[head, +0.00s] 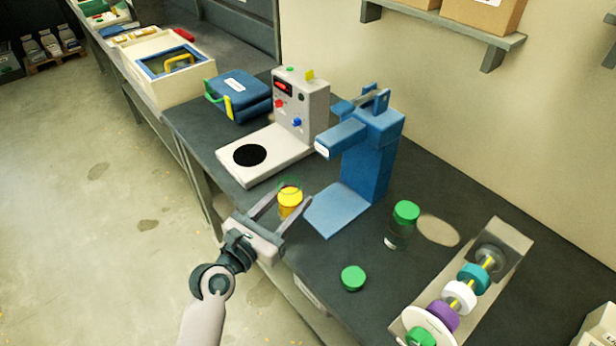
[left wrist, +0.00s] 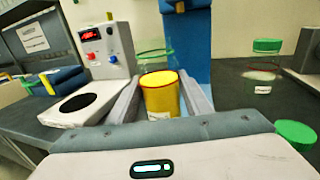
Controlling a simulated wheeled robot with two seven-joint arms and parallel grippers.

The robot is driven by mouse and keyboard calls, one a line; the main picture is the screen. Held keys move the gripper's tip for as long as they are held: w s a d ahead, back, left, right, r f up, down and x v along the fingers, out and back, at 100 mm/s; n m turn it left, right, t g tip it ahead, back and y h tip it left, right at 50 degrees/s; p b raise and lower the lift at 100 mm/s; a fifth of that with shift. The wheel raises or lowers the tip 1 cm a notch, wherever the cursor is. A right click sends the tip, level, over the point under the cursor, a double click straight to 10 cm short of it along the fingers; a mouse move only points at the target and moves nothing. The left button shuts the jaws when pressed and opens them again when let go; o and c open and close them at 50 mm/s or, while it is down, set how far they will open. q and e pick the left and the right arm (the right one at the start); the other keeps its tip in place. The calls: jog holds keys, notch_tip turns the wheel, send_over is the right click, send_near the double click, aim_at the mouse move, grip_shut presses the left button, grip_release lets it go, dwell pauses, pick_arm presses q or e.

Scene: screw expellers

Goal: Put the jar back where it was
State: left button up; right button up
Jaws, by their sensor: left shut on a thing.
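A clear jar with yellow contents (head: 289,201) is between the fingers of my left gripper (head: 285,203), which is shut on it. The left wrist view shows the jar (left wrist: 160,94) upright and uncapped, with a clear upper part. It is in front of the blue press (head: 370,160) and to the right of the white device with a black round plate (head: 249,155). I cannot tell whether its base touches the bench. A green lid (head: 353,278) lies on the bench to the right of the gripper. My right gripper is not in view.
A green-capped jar (head: 403,222) stands right of the press. A screw expeller with coloured rings (head: 463,290) is at the right end of the dark bench. A blue case (head: 238,97) and a cream box (head: 166,68) lie toward the back left. Bare bench surrounds the lid.

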pick_arm(q)
jog(key=w+d+r, duration=0.1)
jog(key=w+r, duration=0.2)
jog(key=w, duration=0.5)
jog(key=w+d+r+p, duration=0.1)
jog(key=w+r, duration=0.2)
jog(key=w, duration=0.5)
jog(key=shift+w+d+p, duration=0.3)
jog(key=shift+w, duration=0.1)
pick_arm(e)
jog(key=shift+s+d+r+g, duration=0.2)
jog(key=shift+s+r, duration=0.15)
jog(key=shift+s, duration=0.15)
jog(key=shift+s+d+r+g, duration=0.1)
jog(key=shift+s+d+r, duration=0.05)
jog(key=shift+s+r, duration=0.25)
pick_arm(q)
jog(key=shift+f+b, duration=0.35)
jog(key=shift+f, duration=2.75)
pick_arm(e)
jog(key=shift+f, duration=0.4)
pick_arm(q)
jog(key=shift+f+b, duration=0.45)
jog(key=shift+f, duration=1.4)
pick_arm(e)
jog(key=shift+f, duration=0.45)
pick_arm(q)
jog(key=shift+f, duration=0.15)
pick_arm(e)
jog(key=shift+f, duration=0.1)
